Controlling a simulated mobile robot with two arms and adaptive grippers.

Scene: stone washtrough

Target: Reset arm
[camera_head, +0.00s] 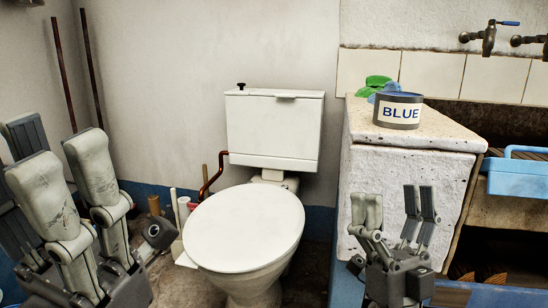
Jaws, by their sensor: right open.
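My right gripper (393,203) stands at the lower right with its fingers pointing up. Its light fingers and dark fingers are spread apart, and nothing shows between them. It is in front of the white side of the stone washtrough (385,172), below its top. My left gripper (52,150) is large and close at the left edge, fingers up. Its fingers overlap in the picture, so I cannot tell whether it is open or shut. I see no object in it.
A white toilet (245,228) with its lid down stands between the grippers. A tin labelled BLUE (398,110) and a green item (376,82) are on the trough's top. A blue basket (519,178) is at the right edge. Taps (489,38) are on the wall above.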

